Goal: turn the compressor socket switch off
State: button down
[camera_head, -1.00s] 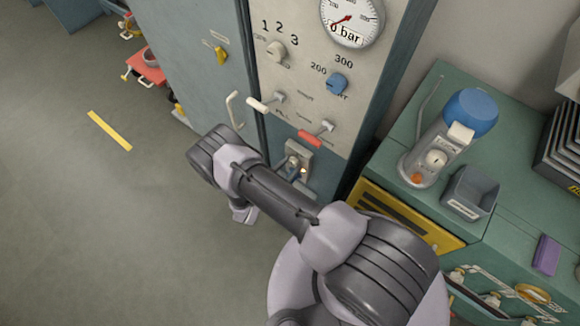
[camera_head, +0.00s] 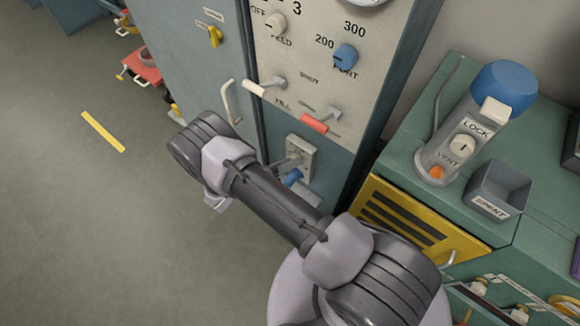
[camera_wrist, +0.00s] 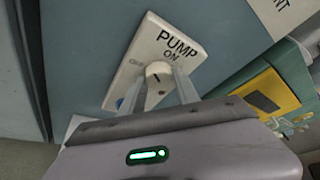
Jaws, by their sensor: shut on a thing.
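The pale socket plate (camera_head: 303,150) is on the blue-grey lower front of the panel cabinet. The wrist view shows it close up as a tilted white plate (camera_wrist: 127,77) marked PUMP and ON. Its round, pale switch knob (camera_wrist: 158,72) has a dark mark line. My gripper (camera_wrist: 160,86) is shut on the knob, one finger on each side. In the head view my gripper (camera_head: 290,161) reaches the plate from the left, and my arm hides part of it.
Above are a white-handled lever (camera_head: 264,87), a red-handled lever (camera_head: 316,123) and a blue knob (camera_head: 345,56). A cabinet handle (camera_head: 231,103) stands out left. The left floor is open.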

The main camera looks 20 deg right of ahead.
jog(key=shift+f+n+h+b, duration=0.15)
jog(key=shift+n+h+b, duration=0.35)
jog(key=shift+n, duration=0.6)
jog(key=shift+a+n+g+h, duration=0.1)
jog(key=shift+n+g+h, duration=0.2)
jog(key=shift+n+h, duration=0.8)
jog(key=shift+n+y, duration=0.3)
jog(key=shift+n, duration=0.2)
jog(key=c, duration=0.9)
grip_release()
jog(key=v, duration=1.7)
jog(key=shift+a, duration=0.2)
